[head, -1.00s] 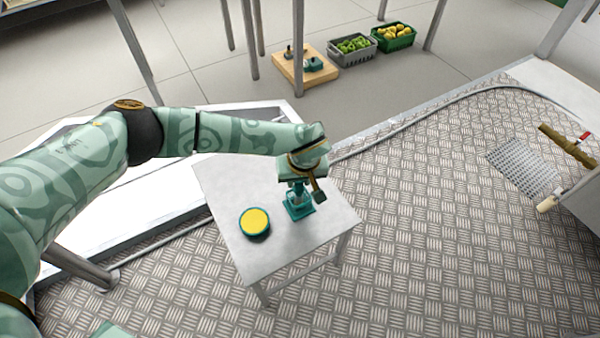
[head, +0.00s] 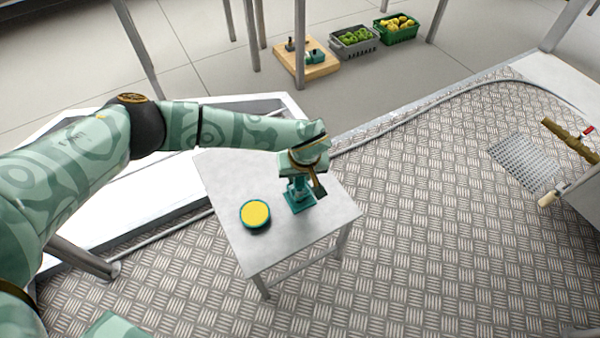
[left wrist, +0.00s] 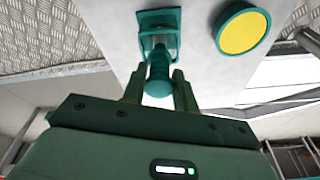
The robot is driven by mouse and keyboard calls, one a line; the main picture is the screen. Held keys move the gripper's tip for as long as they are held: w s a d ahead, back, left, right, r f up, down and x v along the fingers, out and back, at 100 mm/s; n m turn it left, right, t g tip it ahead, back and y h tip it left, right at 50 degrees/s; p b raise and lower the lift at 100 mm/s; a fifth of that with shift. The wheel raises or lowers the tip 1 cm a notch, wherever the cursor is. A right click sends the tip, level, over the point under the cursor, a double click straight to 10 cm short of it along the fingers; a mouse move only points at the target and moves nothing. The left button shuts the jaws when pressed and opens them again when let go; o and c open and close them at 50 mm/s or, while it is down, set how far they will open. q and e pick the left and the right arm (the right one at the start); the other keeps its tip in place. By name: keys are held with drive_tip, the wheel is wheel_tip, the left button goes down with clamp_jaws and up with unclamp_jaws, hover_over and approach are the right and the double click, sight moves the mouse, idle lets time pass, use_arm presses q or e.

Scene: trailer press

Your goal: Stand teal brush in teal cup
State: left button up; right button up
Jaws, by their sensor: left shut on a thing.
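My left gripper (head: 304,180) points down over a small grey table and is shut on the rounded grip of a teal piece with a square, frame-like end (head: 300,203). In the left wrist view its ribbed handle (left wrist: 158,67) shows between the fingertips (left wrist: 158,88). The piece looks more like a hand stamp than a brush. It seems to stand upright on the table; its contact is hidden. A round teal-rimmed thing with a flat yellow top (head: 256,214) lies to its left, apart from it. I cannot clearly recognise a brush or cup. My right gripper is out of view.
The small table (head: 225,185) has bare room around both teal things. A wooden board (head: 300,72) with small items, a grey crate (head: 353,52) and a green crate (head: 397,38) stand on the floor behind. Patterned metal flooring (head: 420,230) lies to the right.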

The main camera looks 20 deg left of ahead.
use_arm(q)
drive_tip(key=shift+f, duration=0.15)
drive_tip(key=o, duration=1.2)
drive_tip(key=shift+c, duration=0.2)
drive_tip(key=p+v, duration=0.8)
drive_tip(key=v, duration=0.8)
drive_tip(key=shift+p, duration=0.35)
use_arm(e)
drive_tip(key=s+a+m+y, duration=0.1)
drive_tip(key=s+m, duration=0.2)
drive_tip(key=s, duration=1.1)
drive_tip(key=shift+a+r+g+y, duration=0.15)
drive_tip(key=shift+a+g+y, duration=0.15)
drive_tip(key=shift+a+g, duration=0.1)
